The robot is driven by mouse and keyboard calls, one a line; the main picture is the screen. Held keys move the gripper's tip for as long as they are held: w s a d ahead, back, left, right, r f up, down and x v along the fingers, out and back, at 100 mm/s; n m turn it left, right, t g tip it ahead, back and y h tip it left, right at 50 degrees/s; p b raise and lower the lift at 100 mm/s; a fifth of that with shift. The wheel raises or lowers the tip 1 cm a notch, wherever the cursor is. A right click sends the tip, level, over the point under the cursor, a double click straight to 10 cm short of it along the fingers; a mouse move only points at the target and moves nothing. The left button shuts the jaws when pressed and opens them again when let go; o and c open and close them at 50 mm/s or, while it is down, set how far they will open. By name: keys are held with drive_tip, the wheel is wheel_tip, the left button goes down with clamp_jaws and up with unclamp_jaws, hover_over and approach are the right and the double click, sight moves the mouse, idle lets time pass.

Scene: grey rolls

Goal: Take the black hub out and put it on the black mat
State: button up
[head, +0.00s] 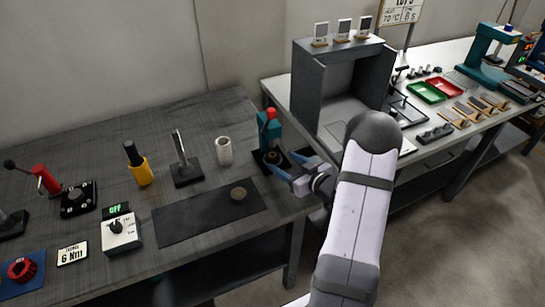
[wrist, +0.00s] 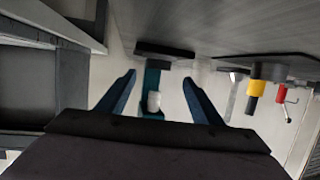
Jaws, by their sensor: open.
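A small teal press (head: 268,128) with a red top stands on a dark base at the table's right end. A dark round piece (head: 273,156), which looks like the black hub, sits low at its front, partly hard to make out. My gripper (head: 286,163) is open with blue fingers, close to the right front of the press. In the wrist view my gripper (wrist: 159,77) has the teal press (wrist: 152,78) between its fingers in the picture; no hub is discernible there.
A white cup (head: 224,151), a black stand (head: 186,173) and a yellow-black tool (head: 138,165) stand behind the mat. A white dial box (head: 121,234) is left of it. A grey open cabinet (head: 309,90) on the second table rises right of the press.

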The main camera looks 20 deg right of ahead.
sight(273, 154)
drive_tip(key=shift+p+x, duration=0.8)
drive_tip(key=shift+x, duration=1.9)
drive_tip(key=shift+d, duration=0.15)
drive_tip(key=c, duration=1.5)
drive_tip(key=shift+r, duration=0.15)
drive_tip(key=shift+r+b, duration=0.3)
drive_tip(key=shift+r, duration=0.45)
wheel_tip(273, 154, up, 2)
drive_tip(key=s+d+b, duration=0.1)
drive_tip(key=s, duration=0.5)
drive_tip(key=s+d+b, duration=0.1)
drive_tip(key=s, duration=0.4)
drive_tip(key=s+d+b, duration=0.1)
drive_tip(key=s, duration=0.5)
drive_tip(key=shift+s+d+f, duration=0.15)
drive_tip(key=shift+s+d, duration=0.15)
